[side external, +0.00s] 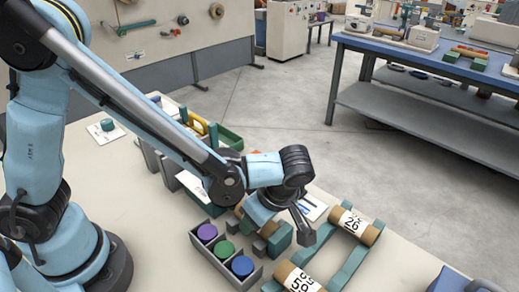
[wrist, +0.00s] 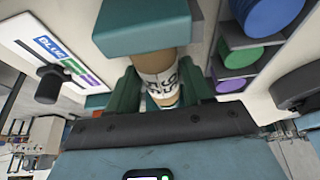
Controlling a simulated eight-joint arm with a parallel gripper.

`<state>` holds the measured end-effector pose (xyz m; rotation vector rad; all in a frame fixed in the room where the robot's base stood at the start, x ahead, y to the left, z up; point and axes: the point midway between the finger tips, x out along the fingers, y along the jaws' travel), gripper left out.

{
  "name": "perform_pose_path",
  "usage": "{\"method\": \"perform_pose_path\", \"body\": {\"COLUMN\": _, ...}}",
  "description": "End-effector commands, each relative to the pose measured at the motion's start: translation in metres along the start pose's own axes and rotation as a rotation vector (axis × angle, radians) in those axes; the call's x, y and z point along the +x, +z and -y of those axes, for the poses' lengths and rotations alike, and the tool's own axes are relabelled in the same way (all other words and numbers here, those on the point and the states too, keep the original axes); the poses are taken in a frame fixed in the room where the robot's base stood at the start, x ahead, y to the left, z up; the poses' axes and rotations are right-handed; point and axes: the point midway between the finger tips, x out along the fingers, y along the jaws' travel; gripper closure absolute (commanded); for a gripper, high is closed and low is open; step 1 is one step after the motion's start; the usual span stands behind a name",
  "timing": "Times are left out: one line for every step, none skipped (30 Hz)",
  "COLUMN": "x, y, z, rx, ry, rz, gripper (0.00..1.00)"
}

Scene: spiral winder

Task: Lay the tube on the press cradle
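A brown cardboard tube (wrist: 159,72) with a black-on-white label shows in the wrist view, between dark green side pieces and beyond the dark front edge of my gripper. A teal block (wrist: 145,28) covers its far end. In the side view this tube (side external: 239,211) is mostly hidden behind my gripper (side external: 283,231), which is low over the bench beside a teal block. Two more labelled tubes, one marked 26 (side external: 356,226) and a nearer one (side external: 298,278), lie across teal rails. I cannot tell which teal support is the press cradle, or whether my fingers touch the tube.
A grey tray (side external: 241,281) holds purple, green and blue round pieces close to my gripper. A card reading BLUE (wrist: 62,62) with a black knob lies on the other side. A blue box (side external: 452,280) stands at the bench's right end. Green bins (side external: 228,138) are farther back.

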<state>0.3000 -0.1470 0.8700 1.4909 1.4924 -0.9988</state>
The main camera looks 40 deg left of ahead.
Motion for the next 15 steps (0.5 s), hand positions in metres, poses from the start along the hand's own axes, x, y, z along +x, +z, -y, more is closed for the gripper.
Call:
{"method": "perform_pose_path", "body": {"x": -0.0001, "y": -0.0001, "z": 0.0, "rx": 0.0, "ry": 0.0, "rz": 0.0, "gripper": 0.42}}
{"method": "perform_pose_path", "body": {"x": -0.0001, "y": -0.0001, "z": 0.0, "rx": 0.0, "ry": 0.0, "rz": 0.0, "gripper": 0.37}}
{"method": "perform_pose_path", "body": {"x": -0.0001, "y": -0.0001, "z": 0.0001, "rx": 0.0, "ry": 0.0, "rz": 0.0, "gripper": 0.32}}
{"method": "perform_pose_path", "body": {"x": -0.0001, "y": -0.0001, "z": 0.0001, "rx": 0.0, "ry": 0.0, "rz": 0.0, "gripper": 0.32}}
{"method": "perform_pose_path", "body": {"x": -0.0001, "y": -0.0001, "z": 0.0001, "rx": 0.0, "ry": 0.0, "rz": 0.0, "gripper": 0.32}}
{"method": "perform_pose_path", "body": {"x": -0.0001, "y": -0.0001, "z": 0.0001, "rx": 0.0, "ry": 0.0, "rz": 0.0, "gripper": 0.32}}
{"method": "perform_pose_path", "body": {"x": -0.0001, "y": -0.0001, "z": 0.0001, "rx": 0.0, "ry": 0.0, "rz": 0.0, "gripper": 0.32}}
{"method": "perform_pose_path", "body": {"x": -0.0001, "y": -0.0001, "z": 0.0001, "rx": 0.0, "ry": 0.0, "rz": 0.0, "gripper": 0.32}}
{"method": "perform_pose_path", "body": {"x": -0.0002, "y": -0.0002, "z": 0.0001, "rx": 0.0, "ry": 0.0, "rz": 0.0, "gripper": 0.32}}
{"method": "perform_pose_path", "body": {"x": -0.0002, "y": -0.0002, "z": 0.0001, "rx": 0.0, "ry": 0.0, "rz": 0.0, "gripper": 0.32}}
{"method": "perform_pose_path", "body": {"x": -0.0004, "y": -0.0002, "z": 0.0001, "rx": 0.0, "ry": 0.0, "rz": 0.0, "gripper": 0.32}}
{"method": "perform_pose_path", "body": {"x": -0.001, "y": -0.0005, "z": 0.0001, "rx": 0.0, "ry": 0.0, "rz": 0.0, "gripper": 0.32}}
{"method": "perform_pose_path", "body": {"x": -0.0018, "y": -0.0009, "z": 0.0002, "rx": 0.0, "ry": 0.0, "rz": 0.0, "gripper": 0.32}}
{"method": "perform_pose_path", "body": {"x": -0.0031, "y": -0.0014, "z": 0.0002, "rx": 0.0, "ry": 0.0, "rz": 0.0, "gripper": 0.32}}
{"method": "perform_pose_path", "body": {"x": -0.0055, "y": -0.0025, "z": 0.0003, "rx": 0.0, "ry": 0.0, "rz": 0.0, "gripper": 0.32}}
